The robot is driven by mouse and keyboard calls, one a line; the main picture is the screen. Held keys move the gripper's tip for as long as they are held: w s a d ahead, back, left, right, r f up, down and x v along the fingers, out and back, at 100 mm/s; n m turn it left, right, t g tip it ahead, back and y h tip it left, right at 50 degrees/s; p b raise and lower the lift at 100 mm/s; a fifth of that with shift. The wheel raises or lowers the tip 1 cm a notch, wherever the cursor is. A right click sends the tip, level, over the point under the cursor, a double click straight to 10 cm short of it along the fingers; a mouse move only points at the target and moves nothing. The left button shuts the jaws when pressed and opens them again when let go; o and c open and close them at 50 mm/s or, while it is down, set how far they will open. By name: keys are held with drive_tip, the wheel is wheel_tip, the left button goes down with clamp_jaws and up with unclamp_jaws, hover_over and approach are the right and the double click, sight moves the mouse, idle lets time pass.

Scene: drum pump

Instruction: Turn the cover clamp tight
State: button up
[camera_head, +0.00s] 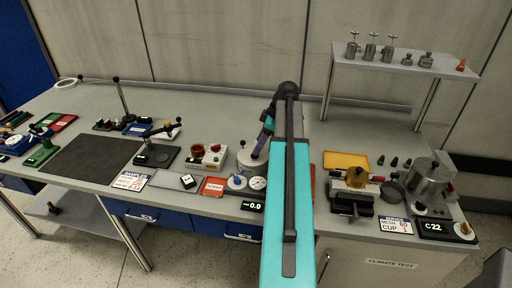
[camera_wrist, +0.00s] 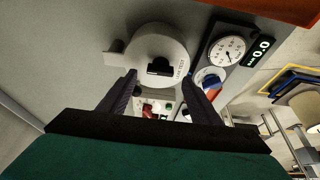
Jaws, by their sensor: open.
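A round white drum cover (camera_wrist: 150,42) with a dark clamp knob (camera_wrist: 158,68) at its middle fills the upper centre of the wrist view. The cover also shows in the head view (camera_head: 247,163), just left of my teal arm. My gripper (camera_wrist: 159,77) is open, with one dark finger on each side of the knob in the picture. I cannot tell whether either finger touches the knob, or how far above it they are. In the head view my gripper (camera_head: 261,140) is over the cover and partly hides it.
A display (camera_wrist: 261,50) reads 0.0. A red-knobbed box (camera_head: 208,157) stands to the left. A metal pot (camera_head: 430,180) and a raised shelf (camera_head: 400,58) are at right.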

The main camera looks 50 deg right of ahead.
drive_tip(key=shift+p+x, duration=0.4)
drive_tip(key=shift+x, duration=1.35)
drive_tip(key=c, duration=1)
drive_tip(key=shift+c, duration=0.2)
